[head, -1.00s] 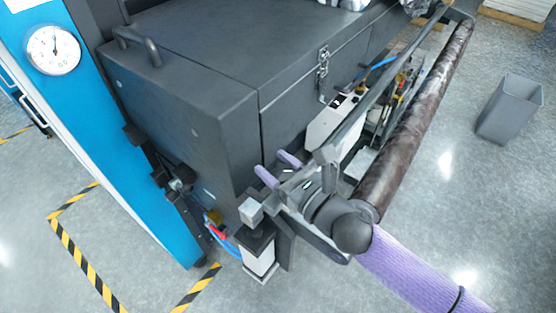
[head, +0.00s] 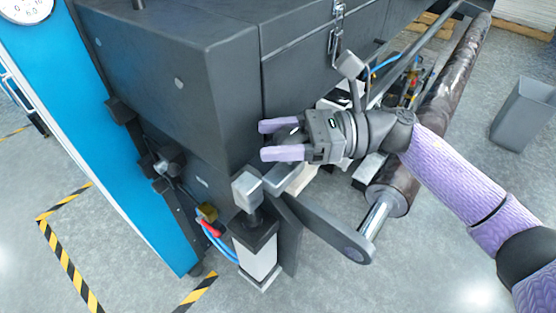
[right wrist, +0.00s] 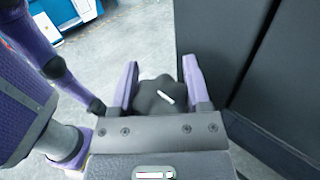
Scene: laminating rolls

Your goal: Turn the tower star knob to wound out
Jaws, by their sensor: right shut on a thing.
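The star knob (right wrist: 158,98) is dark and lobed with a white mark on its face. In the right wrist view it sits between the two purple fingers. My right gripper (head: 282,140) is shut on it, with the fingers on either side; the gripper also shows in the right wrist view (right wrist: 160,88). In the head view the dark knob (head: 287,139) shows only in part between the fingers, beside the machine's dark cabinet. How far it is turned is hard to read. My left gripper is in neither view.
The dark cabinet (head: 170,75) stands close to my right gripper. A flat arm (head: 325,228) and a brown roll (head: 400,185) lie below and right of it. A square-headed post (head: 247,190) stands just below left. A grey bin (head: 525,112) stands on open floor.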

